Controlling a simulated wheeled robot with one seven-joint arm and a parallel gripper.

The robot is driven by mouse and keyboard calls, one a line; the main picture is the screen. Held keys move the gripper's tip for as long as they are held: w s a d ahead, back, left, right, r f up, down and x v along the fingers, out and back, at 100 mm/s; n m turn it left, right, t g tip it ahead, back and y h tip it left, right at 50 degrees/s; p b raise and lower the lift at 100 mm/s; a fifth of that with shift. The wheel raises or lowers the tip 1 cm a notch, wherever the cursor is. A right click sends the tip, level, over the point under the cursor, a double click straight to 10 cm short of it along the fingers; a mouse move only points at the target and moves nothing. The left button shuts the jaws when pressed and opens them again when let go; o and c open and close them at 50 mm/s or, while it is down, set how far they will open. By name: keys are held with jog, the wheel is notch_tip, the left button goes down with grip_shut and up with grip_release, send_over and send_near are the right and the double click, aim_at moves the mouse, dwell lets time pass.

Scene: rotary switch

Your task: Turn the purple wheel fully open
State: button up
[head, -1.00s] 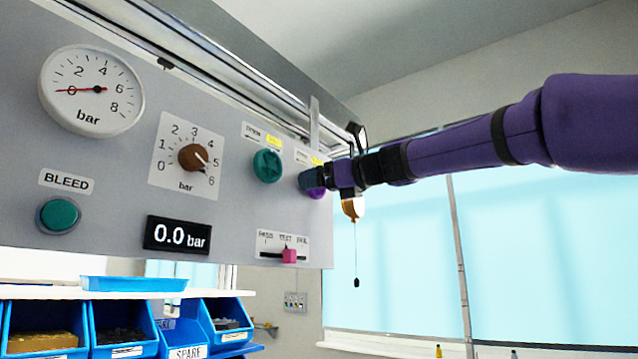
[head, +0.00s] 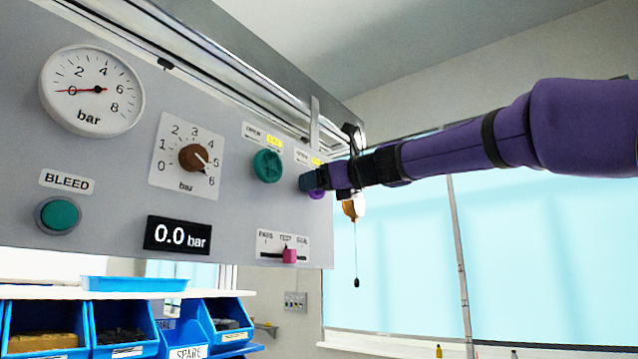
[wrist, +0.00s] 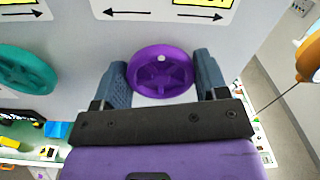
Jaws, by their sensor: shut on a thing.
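The purple wheel (wrist: 161,75) is spoked, has a white dot near its top, and sits on the grey panel. My gripper (wrist: 161,85) is shut on it, one grey-blue finger at its left rim and one at its right. In the head view only a bit of the wheel (head: 317,194) shows under my gripper (head: 312,181). Labels with arrows and yellow patches are above the wheel, partly cut off in the wrist view.
A green wheel (head: 267,165) is just left of the purple one. The digital display (head: 178,236) reads 0.0 bar. A brown knob (head: 193,158), a pink slider (head: 289,255) and a green bleed button (head: 59,215) share the panel. An orange thing (head: 353,207) with a cord hangs near my wrist.

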jog(key=shift+w+f+n, duration=0.1)
jog(key=shift+f+n, duration=0.05)
jog(key=shift+n, duration=5.8)
jog(key=shift+s+f+n, duration=0.1)
jog(key=shift+f+n, duration=0.1)
jog(key=shift+n, duration=5.7)
jog(key=shift+w+f+n, duration=0.1)
jog(key=shift+f+n, duration=0.05)
jog(key=shift+n, duration=5.8)
jog(key=o, duration=0.9)
